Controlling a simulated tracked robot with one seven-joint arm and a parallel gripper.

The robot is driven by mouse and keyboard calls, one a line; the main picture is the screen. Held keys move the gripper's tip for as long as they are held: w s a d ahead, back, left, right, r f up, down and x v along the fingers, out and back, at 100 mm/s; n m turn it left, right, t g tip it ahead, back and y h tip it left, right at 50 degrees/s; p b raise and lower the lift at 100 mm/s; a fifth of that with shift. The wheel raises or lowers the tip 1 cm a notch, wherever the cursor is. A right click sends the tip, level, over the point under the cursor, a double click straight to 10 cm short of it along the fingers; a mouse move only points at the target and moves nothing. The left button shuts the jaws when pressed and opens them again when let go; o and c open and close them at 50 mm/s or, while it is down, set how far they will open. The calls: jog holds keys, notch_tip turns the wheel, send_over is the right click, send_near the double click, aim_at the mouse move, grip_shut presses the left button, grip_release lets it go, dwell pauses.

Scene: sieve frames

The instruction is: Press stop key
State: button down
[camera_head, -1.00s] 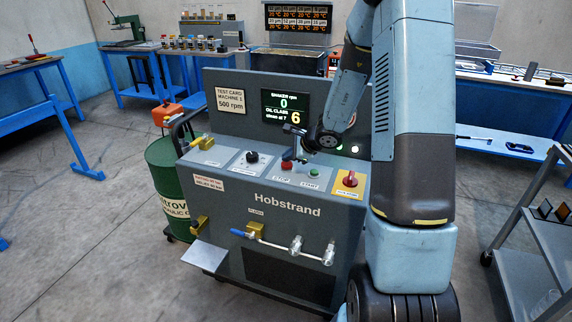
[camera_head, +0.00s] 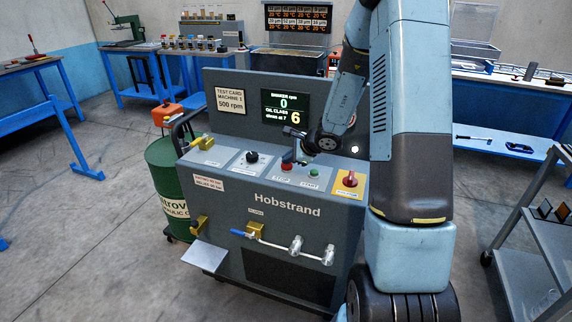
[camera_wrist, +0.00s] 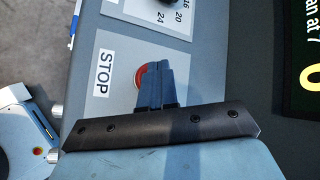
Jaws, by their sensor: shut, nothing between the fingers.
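The red stop key (camera_head: 286,167) sits on the sloped panel of the grey Hobstrand machine (camera_head: 290,228), with a STOP label below it. In the wrist view the red key (camera_wrist: 139,77) shows beside the white STOP label (camera_wrist: 104,72), partly covered by my fingers. My gripper (camera_wrist: 155,66) is shut and empty, pointing down with its fingertips over the key. In the head view my gripper (camera_head: 289,156) is at the key. Whether the fingertips touch or push down the key cannot be told.
A green start button (camera_head: 314,173) and a red rotary switch on a yellow plate (camera_head: 350,179) lie right of the key. A black knob (camera_head: 252,156) is left. The display (camera_head: 286,106) stands upright behind, reading 0 and 6.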

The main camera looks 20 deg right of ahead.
aim_at(289, 165)
dwell(0.4)
jog(key=shift+r, duration=0.85)
jog(key=shift+r, duration=2.5)
